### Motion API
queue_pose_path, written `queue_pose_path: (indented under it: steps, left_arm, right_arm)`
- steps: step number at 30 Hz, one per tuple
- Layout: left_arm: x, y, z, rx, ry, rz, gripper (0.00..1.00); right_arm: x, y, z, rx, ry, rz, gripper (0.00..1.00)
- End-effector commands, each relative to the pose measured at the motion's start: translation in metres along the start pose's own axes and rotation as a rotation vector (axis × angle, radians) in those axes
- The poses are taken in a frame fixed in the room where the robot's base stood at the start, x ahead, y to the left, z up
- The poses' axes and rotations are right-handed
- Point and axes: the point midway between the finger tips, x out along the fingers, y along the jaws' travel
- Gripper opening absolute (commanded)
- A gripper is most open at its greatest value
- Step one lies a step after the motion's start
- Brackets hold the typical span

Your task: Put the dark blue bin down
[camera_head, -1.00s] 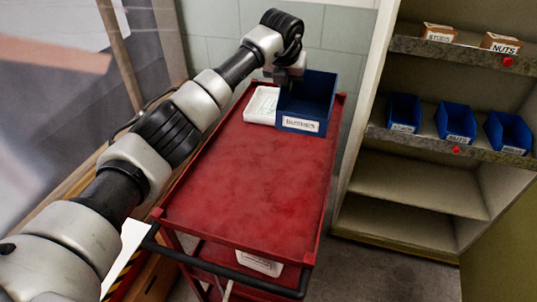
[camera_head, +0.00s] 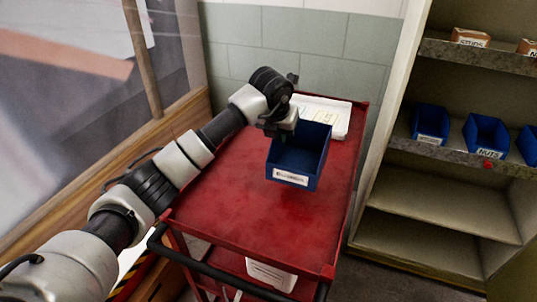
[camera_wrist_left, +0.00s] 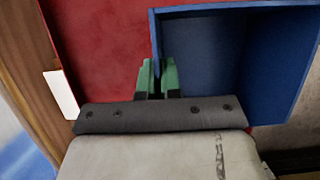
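The dark blue bin (camera_head: 298,158) is upright over the red cart top (camera_head: 235,200), with a white label on its front. I cannot tell whether its base touches the cart. My left gripper (camera_head: 283,122) is at the bin's rear left side. In the left wrist view, the green fingertips (camera_wrist_left: 157,78) are close together on either side of the bin's wall (camera_wrist_left: 195,58), pinching it. The bin looks empty in the part that shows. My right gripper is not in view.
A white tray (camera_head: 335,118) lies on the cart's far end, behind the bin. The cart's near half is clear, with a dark handle (camera_head: 215,272) in front. A shelf unit (camera_head: 435,205) with blue bins (camera_head: 484,134) and small boxes (camera_head: 470,37) stands at right.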

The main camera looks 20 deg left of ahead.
Motion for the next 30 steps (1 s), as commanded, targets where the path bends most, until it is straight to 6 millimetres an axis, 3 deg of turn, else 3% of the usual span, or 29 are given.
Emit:
queue_pose_path:
  steps: [6, 11, 19, 29, 30]
  left_arm:
    - [0.007, 0.018, -0.031, -0.002, 0.001, 0.000, 0.00]
    - [0.012, 0.020, -0.038, -0.002, 0.001, 0.000, 0.00]
    - [0.044, 0.020, -0.051, -0.001, 0.001, -0.001, 0.00]
    - [0.048, 0.020, -0.052, -0.001, -0.001, 0.000, 0.00]
    - [0.047, 0.020, -0.052, 0.000, 0.000, 0.000, 0.10]
  right_arm:
    - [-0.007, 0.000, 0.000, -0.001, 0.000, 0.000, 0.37]
    - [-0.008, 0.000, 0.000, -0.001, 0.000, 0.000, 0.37]
    - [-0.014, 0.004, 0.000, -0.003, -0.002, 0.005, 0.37]
    - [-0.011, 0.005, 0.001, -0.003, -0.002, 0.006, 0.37]
    - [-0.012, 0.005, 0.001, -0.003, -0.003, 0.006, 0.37]
